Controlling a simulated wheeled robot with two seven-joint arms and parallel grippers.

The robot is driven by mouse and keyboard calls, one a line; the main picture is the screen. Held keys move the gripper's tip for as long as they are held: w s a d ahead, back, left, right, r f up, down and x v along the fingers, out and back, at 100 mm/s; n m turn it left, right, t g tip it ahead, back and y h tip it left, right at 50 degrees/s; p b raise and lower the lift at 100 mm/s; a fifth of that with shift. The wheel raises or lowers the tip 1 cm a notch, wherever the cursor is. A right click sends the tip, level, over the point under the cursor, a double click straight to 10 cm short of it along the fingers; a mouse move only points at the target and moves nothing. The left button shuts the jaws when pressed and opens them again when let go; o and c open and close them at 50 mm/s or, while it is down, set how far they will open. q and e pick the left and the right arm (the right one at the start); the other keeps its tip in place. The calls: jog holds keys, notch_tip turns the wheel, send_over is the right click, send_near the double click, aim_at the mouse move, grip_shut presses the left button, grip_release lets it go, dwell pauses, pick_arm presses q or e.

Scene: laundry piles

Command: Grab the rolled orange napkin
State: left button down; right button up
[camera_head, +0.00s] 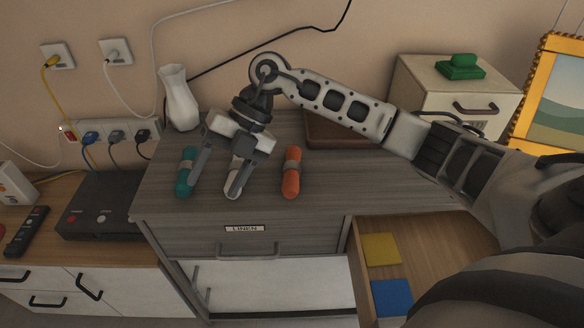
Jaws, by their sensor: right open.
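My left gripper is not in view.
A white vase (180,98) stands at the back left. A brown tray (345,132) lies behind my right arm. An open drawer (440,240) at the lower right holds yellow (381,249) and blue (391,297) cloths. A small cabinet (425,88) stands at the back right.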

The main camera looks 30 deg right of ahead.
jog(key=w+d+r+m+h, duration=0.1)
jog(key=w+d+r+h, duration=0.2)
jog(key=d, duration=0.5)
notch_tip(320, 180, up, 3)
jog(key=m+t+h, duration=0.1)
jog(key=m+h, duration=0.2)
jog(key=h, duration=0.2)
send_over(292, 160)
notch_tip(292, 160, down, 15)
jog(key=shift+f+p, duration=0.1)
jog(key=shift+p, duration=0.6)
jog(key=c, duration=1.1)
